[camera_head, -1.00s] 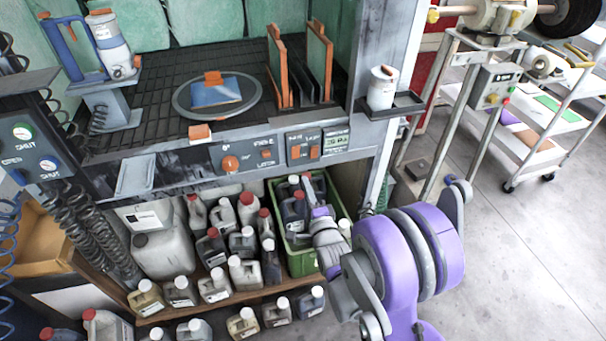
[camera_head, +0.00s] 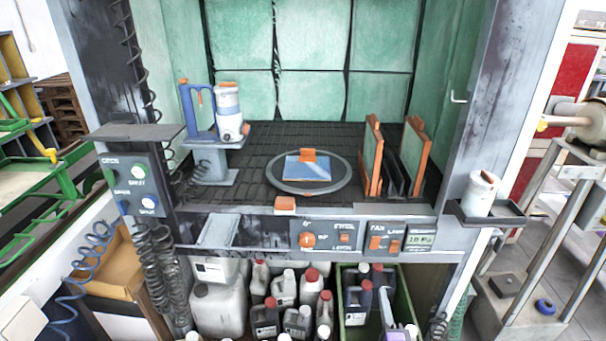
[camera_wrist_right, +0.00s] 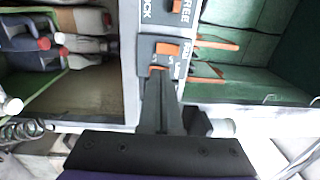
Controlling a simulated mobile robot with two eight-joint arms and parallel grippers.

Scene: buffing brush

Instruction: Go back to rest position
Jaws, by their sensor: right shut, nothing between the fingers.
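My right gripper (camera_head: 388,318) shows only as a small grey and purple piece at the bottom edge of the head view, in front of the green crate of bottles. In the right wrist view its dark fingers (camera_wrist_right: 162,105) are together and empty. They point toward the control panel (camera_wrist_right: 165,55) with orange switches, and I cannot tell the exact gap to it. My left gripper is not in view in either picture.
The booth's front ledge carries the control panel (camera_head: 350,238). Below it stand several bottles (camera_head: 265,318) and a green crate (camera_head: 404,292). A cup holder (camera_head: 510,215) juts out at right. A turntable (camera_head: 275,178) sits inside the booth.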

